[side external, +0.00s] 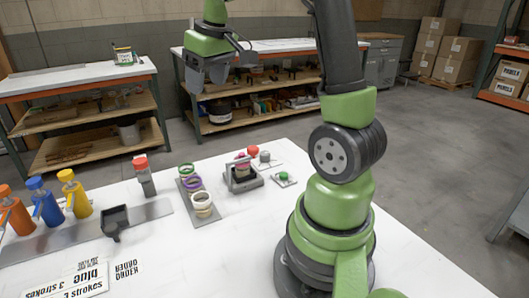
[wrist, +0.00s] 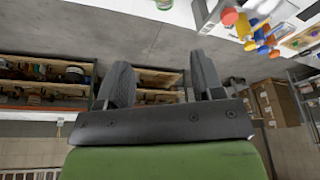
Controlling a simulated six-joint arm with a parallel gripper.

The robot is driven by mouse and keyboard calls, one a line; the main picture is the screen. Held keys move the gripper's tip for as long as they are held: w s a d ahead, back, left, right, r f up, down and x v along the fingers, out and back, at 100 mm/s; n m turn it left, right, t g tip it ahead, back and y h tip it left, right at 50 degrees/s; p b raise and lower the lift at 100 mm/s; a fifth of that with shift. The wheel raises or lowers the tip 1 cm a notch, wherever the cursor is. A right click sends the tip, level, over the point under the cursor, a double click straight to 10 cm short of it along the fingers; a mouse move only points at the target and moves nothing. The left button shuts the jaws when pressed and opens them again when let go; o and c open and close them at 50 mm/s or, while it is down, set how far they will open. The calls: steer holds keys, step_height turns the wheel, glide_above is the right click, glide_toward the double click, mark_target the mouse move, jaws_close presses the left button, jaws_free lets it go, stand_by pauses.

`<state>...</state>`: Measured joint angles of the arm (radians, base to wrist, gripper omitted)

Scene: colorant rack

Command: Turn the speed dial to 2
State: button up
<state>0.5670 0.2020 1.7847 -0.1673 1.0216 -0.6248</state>
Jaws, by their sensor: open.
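My gripper (side external: 208,76) is open and empty, raised high above the far side of the white table in the side external view. Its two fingers also show in the wrist view (wrist: 162,82), with nothing between them. A small grey round knob (side external: 265,156), possibly the speed dial, stands at the back of the table beside a red ball-shaped part (side external: 252,150). My gripper is well above and to the left of it, apart from it. Its markings and setting are too small to read.
A grey machine (side external: 243,182) and a green button (side external: 283,176) sit near the knob. Left of them are a rack of ringed cups (side external: 202,206), a red-topped post (side external: 143,175), a black scoop-like tray (side external: 115,222) and orange, blue and yellow pump bottles (side external: 75,194). The table's right front is clear.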

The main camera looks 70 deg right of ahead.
steer(key=s+d+f+g, duration=0.2)
steer(key=d+f, duration=0.7)
steer(key=d, duration=0.4)
steer(key=n+g+y, duration=0.1)
glide_toward(265, 153)
steer(key=shift+w+d, duration=0.1)
steer(key=shift+w, duration=0.1)
step_height(265, 153, down, 9)
steer(key=shift+f, duration=0.25)
steer(key=c, duration=0.9)
